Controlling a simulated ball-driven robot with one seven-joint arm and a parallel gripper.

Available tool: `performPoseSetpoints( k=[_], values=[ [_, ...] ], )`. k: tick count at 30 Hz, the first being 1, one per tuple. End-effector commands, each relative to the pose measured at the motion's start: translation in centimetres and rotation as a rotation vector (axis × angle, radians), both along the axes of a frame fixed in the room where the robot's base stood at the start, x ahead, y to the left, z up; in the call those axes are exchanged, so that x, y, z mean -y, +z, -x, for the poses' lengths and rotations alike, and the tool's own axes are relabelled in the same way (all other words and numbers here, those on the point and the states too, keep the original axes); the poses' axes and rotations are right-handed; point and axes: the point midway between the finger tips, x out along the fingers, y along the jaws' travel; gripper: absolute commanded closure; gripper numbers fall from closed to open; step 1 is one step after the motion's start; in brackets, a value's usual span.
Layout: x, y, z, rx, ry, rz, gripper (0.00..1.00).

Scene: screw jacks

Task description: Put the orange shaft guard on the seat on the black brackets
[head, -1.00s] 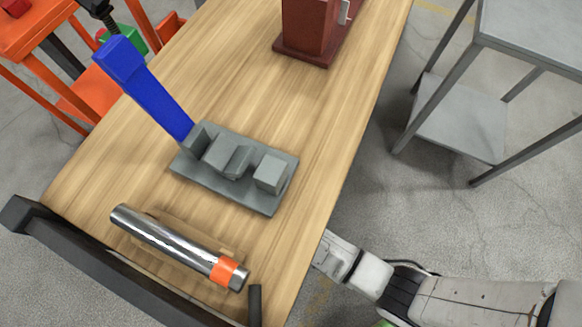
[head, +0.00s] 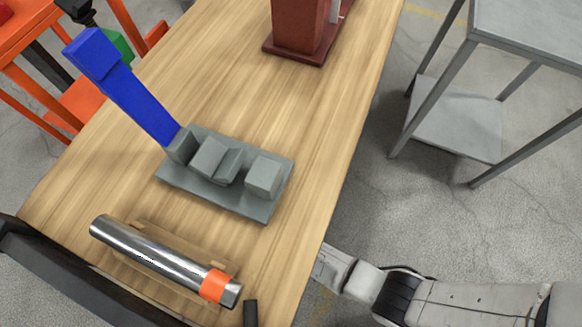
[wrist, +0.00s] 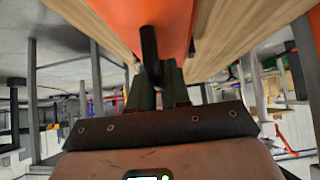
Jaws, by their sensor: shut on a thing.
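In the wrist view an orange panel, seemingly the shaft guard (wrist: 165,14), fills the top middle. A black rod-like handle (wrist: 149,45) stands out from it towards my gripper. My gripper (wrist: 158,78) is shut on this handle; its fingers are partly hidden behind the dark palm plate. In the head view my arm reaches in from the lower right to the table's right edge, and neither my gripper nor the held guard shows clearly. A long black bar (head: 75,278) and a short black post (head: 250,312) at the near table edge may be the brackets. The seat cannot be made out.
A steel shaft (head: 150,258) with an orange band lies on a wooden cradle. A grey block fixture (head: 210,205) with a blue lever (head: 135,100) sits behind it. A dark red stand (head: 298,30) is farther back. A grey shelf table (head: 535,35) stands right, across open floor.

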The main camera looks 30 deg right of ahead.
Motion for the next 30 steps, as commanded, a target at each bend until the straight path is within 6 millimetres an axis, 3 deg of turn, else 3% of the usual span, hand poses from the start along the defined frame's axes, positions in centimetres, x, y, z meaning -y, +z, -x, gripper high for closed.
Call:
performPoseSetpoints(
  k=[1, 2, 9, 20, 30],
  values=[
    [0.0, 0.1, -0.1, 0.002, 0.001, 0.0, 1.0],
    [0.0, -0.1, 0.1, -0.002, 0.0, -0.001, 0.8],
    [0.0, 0.0, 0.1, -0.002, 0.0, -0.001, 0.58],
    [-0.5, 0.7, 0.3, 0.0, 0.002, -0.001, 0.58],
    [-4.2, 5.3, 2.9, -0.001, 0.004, -0.002, 0.58]
  ],
)
